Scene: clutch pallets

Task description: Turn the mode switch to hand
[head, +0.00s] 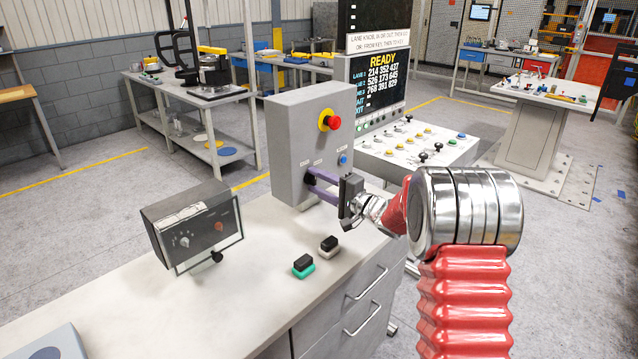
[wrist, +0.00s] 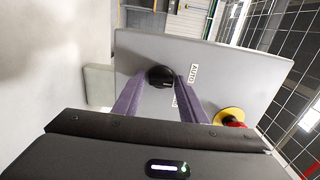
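The mode switch is a black round knob (wrist: 160,76) on the face of a grey control box (head: 293,125). A white label reading AUTO (wrist: 193,73) is beside the knob. Another label is partly hidden by a finger. I cannot read the knob's pointer.
A red stop button (head: 334,123) on a yellow ring and a blue button (head: 343,159) are on the same face. A dark meter box (head: 196,225) stands left on the bench (head: 235,305).

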